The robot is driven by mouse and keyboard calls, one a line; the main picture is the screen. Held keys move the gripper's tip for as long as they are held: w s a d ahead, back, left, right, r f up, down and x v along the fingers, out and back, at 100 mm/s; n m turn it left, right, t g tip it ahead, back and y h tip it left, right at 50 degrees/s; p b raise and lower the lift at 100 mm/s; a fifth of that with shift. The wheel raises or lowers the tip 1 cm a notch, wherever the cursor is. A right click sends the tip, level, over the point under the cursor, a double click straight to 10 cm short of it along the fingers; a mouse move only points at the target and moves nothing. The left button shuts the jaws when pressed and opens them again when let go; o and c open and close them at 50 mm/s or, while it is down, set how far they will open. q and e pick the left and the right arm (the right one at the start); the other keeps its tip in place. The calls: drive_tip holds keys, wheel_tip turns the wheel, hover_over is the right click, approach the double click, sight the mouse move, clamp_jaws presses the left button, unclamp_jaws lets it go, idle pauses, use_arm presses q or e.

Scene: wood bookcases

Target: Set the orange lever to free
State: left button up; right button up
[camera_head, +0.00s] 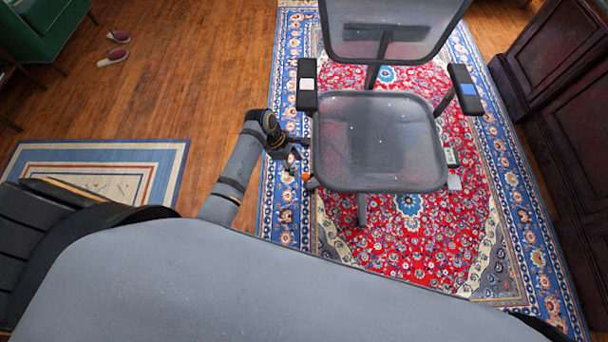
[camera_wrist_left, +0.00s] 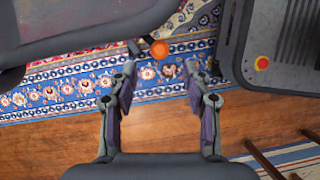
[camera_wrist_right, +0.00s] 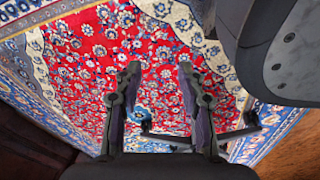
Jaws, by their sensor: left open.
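The orange lever (camera_head: 305,176) is a small orange knob at the left edge of the grey mesh office chair's seat (camera_head: 380,145). In the left wrist view, the orange knob (camera_wrist_left: 160,48) shows above the fingertips, on a short dark stem beside the dark seat. My left gripper (camera_head: 292,153) is at the chair's left side, close to the knob. Its fingers (camera_wrist_left: 160,78) are open, with nothing between them, and the knob lies beyond their gap. My right gripper (camera_wrist_right: 159,70) is open and empty over the red rug in the right wrist view. I cannot make it out in the head view.
The chair's left armrest (camera_head: 307,85) is above and near my left gripper. The chair stands on a red and blue patterned rug (camera_head: 430,250). A dark wood cabinet (camera_head: 560,120) is at the right. Bare wood floor (camera_head: 190,70) lies open at the left, with shoes (camera_head: 113,57).

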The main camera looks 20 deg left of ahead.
sight(305, 175)
use_arm(q)
drive_tip(key=b+x, duration=0.2)
drive_tip(key=x, duration=0.4)
drive_tip(key=shift+f, duration=0.4)
drive_tip(key=shift+d+f, duration=0.2)
drive_tip(key=shift+f, duration=0.1)
use_arm(e)
drive_tip(key=w, duration=0.1)
drive_tip(key=w+r, duration=0.1)
drive_tip(key=w, duration=0.1)
drive_tip(key=w+r, duration=0.1)
drive_tip(key=shift+w+a+r, duration=0.15)
drive_tip(key=shift+w+a, duration=0.2)
drive_tip(key=shift+a, duration=0.05)
use_arm(q)
drive_tip(key=shift+c, duration=0.3)
clamp_jaws()
